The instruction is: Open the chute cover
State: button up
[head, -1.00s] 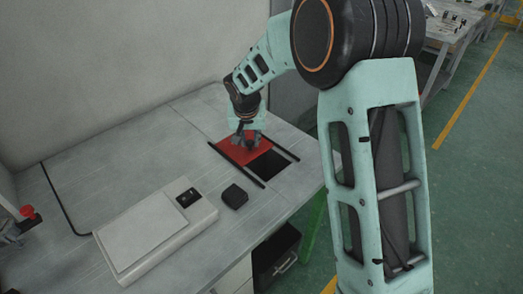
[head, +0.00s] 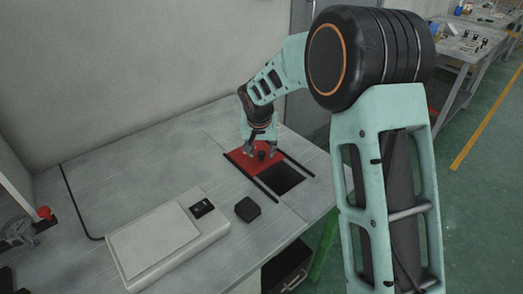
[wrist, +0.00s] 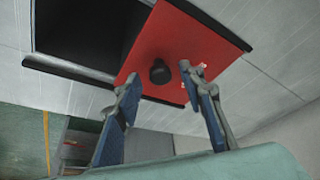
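The chute cover is a flat red plate (head: 243,163) with a round black knob (head: 262,155). It lies between two dark rails on the tabletop. To its right in the head view, the square chute opening (head: 282,178) shows dark and uncovered. In the wrist view the red cover (wrist: 185,48) lies to the right of the black opening (wrist: 85,30). My gripper (head: 260,148) is above the cover. In the wrist view its fingers (wrist: 161,78) are spread, with the knob (wrist: 160,72) visible between and beyond the tips, apparently untouched.
A flat white device (head: 165,240) and a small black box (head: 248,209) sit on the table (head: 110,195) left of the rails. A red-knobbed fixture (head: 44,213) stands at the far left. The walls are behind the table.

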jog(key=v, duration=1.2)
